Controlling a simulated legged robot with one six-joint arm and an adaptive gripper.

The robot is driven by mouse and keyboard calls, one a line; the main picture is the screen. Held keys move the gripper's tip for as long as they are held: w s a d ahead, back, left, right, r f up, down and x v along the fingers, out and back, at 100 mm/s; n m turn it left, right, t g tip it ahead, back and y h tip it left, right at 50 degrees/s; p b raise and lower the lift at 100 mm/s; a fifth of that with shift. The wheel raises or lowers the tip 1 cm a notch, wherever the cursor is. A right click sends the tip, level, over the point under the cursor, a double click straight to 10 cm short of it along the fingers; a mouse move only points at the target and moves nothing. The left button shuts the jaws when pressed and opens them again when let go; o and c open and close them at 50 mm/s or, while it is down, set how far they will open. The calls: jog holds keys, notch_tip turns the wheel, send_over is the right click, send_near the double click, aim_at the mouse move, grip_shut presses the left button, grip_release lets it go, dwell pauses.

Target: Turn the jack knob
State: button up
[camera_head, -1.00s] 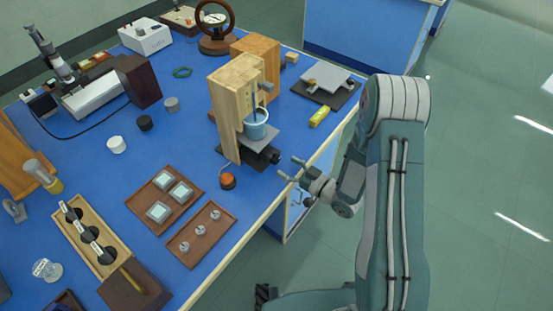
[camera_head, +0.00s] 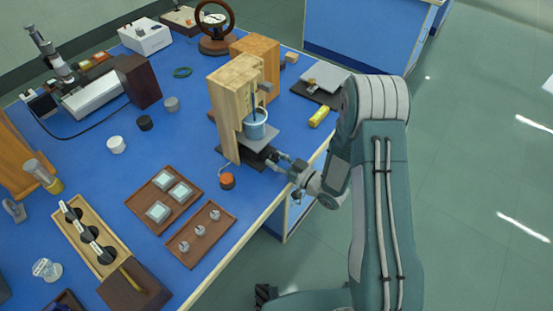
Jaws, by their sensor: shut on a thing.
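The cup rests on the grey plate of a small jack (camera_head: 258,140). The jack's dark knob is on its right front side, toward my arm. My gripper (camera_head: 273,161) is at that side, shut on the jack knob. The fingers cover most of the knob, so its turn angle cannot be seen.
An orange-topped button (camera_head: 227,181) sits just left of my gripper. A brown tray (camera_head: 200,236) with small metal parts lies in front. The bench edge runs below my wrist.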

jog(key=n, duration=0.4)
jog(key=shift+n, duration=0.4)
jog(key=o, duration=1.2)
jog(key=shift+w, duration=0.1)
jog(key=v, duration=1.2)
jog(key=shift+a, duration=0.1)
